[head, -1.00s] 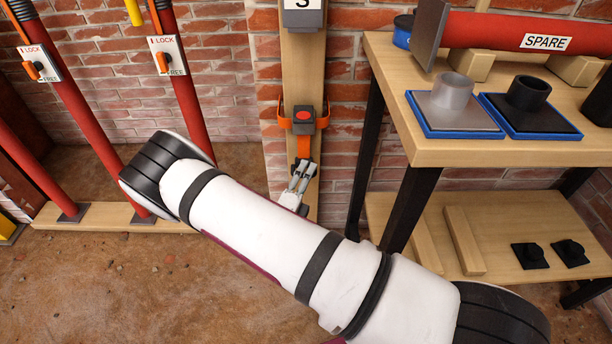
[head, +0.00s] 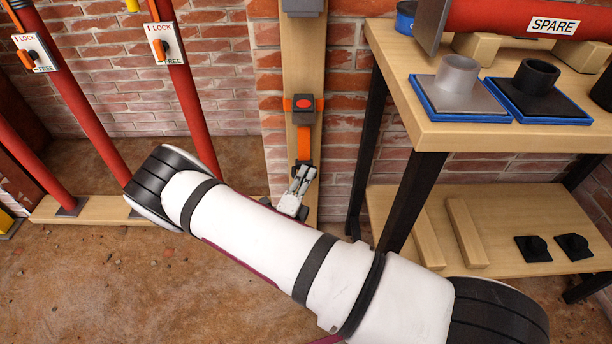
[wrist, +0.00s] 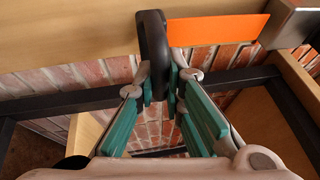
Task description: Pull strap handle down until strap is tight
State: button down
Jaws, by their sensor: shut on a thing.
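The orange strap (head: 304,143) hangs down from a grey box with a red button (head: 303,104) on the wooden post. In the wrist view the strap (wrist: 218,30) runs straight and flat to the black handle (wrist: 153,48). My gripper (head: 302,174) is at the strap's lower end in the head view. In the wrist view my gripper (wrist: 160,82) has its fingers closed around the black handle. The handle's far side is partly hidden by the fingers. Orange strap also shows at both sides of the grey box, lying close to the post.
A wooden workbench (head: 480,143) stands to the right, with blue-edged plates and a red SPARE pipe (head: 520,24) on top. Red props with LOCK/FREE levers (head: 160,46) stand at the left. The wooden post (head: 303,60) runs up the brick wall.

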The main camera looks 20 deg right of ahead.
jog(key=c, duration=1.6)
grip_release()
jog(key=shift+c, duration=0.2)
jog(key=v, duration=1.2)
